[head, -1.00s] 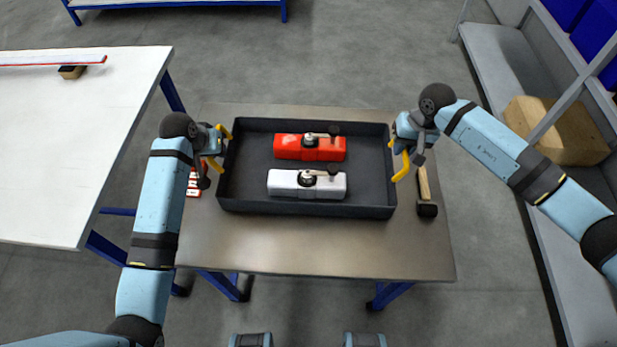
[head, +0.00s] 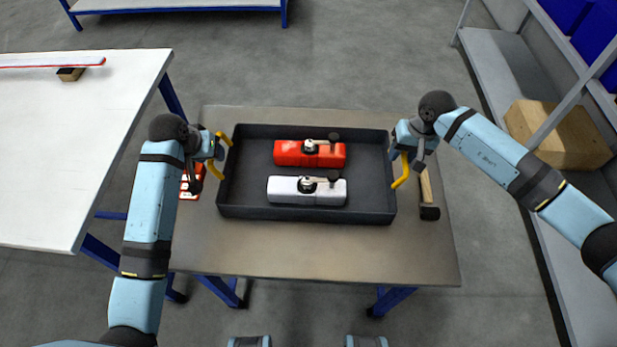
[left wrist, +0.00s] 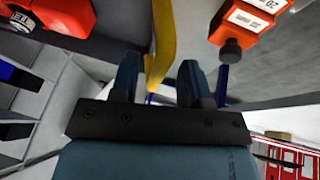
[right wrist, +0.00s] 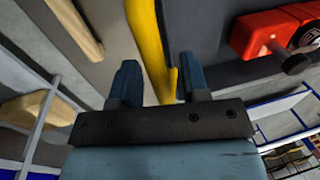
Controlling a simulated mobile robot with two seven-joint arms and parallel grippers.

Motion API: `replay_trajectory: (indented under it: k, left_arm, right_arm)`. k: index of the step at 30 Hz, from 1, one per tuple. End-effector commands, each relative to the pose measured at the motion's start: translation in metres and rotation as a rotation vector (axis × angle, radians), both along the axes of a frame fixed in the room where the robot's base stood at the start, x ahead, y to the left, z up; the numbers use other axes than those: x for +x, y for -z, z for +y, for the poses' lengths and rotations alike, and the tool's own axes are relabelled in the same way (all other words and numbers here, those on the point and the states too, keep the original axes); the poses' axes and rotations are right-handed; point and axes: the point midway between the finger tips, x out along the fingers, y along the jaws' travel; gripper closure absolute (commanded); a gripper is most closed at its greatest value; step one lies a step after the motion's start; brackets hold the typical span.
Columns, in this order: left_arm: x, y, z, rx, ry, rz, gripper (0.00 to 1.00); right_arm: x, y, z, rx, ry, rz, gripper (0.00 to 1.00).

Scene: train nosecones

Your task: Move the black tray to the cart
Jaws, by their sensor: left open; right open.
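The black tray (head: 365,165) lies on a brown-grey table. It holds a red nosecone (head: 292,153) and a white nosecone (head: 283,190), each with a dark-knobbed handle on top. Yellow handles stand at the tray's left and right ends. My left gripper (head: 207,165) is open at the left handle (left wrist: 163,40), which shows between its fingers in the left wrist view. My right gripper (head: 402,155) is open at the right handle (right wrist: 150,50), which shows between its fingers in the right wrist view. I cannot tell which piece of furniture is the cart.
A white table (head: 70,150) stands to the left. A grey shelf (head: 500,60) with a wooden block (head: 560,135) stands to the right. A hammer (head: 428,195) lies right of the tray, and a red item (head: 188,190) lies left of it. A blue-legged frame (head: 180,4) is at the back.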

Motion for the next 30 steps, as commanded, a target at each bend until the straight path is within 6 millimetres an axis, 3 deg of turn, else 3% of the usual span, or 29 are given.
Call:
replay_trajectory:
  k: [9,17,22,30]
  left_arm:
    - [-0.024,-0.060,0.013,0.001,0.000,-0.003,0.58]
    - [-0.033,-0.080,0.018,0.001,-0.001,-0.001,0.58]
    - [-0.033,-0.081,0.018,0.001,-0.001,0.000,0.58]
    - [-0.033,-0.080,0.018,0.001,-0.001,-0.001,0.58]
  right_arm:
    - [0.000,0.000,0.000,0.000,0.000,0.000,0.58]
    - [0.000,-0.003,0.000,0.000,-0.001,-0.001,0.58]
    - [0.001,-0.026,-0.006,-0.001,0.000,-0.004,0.58]
    - [0.000,-0.082,-0.016,-0.001,-0.001,-0.004,0.58]
